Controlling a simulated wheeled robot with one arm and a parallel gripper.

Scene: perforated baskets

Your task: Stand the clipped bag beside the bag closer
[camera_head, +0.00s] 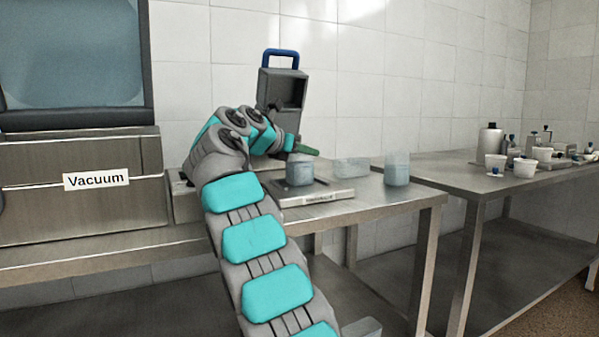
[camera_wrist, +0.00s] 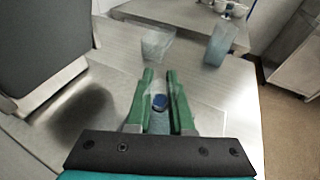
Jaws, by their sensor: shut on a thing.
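The bag closer (camera_head: 281,92) is a tall grey machine with a blue top handle, standing near the tiled wall. The dark grey body at the left of the wrist view (camera_wrist: 35,45) looks like the same machine. My gripper (camera_head: 306,150) has green fingers, shut on the clipped bag. In the wrist view the fingers (camera_wrist: 160,85) close around a blue clip. The blue-grey bag (camera_head: 299,172) hangs upright below them, in front and right of the closer, over a flat labelled base. I cannot tell if its bottom touches.
A clear container (camera_head: 351,168) and a blue-grey bag-like one (camera_head: 397,170) stand to the right. The labelled base (camera_head: 317,197) lies near the front edge. A vacuum machine (camera_head: 80,190) is at left. Another table (camera_head: 460,180) holds several white cups and bottles.

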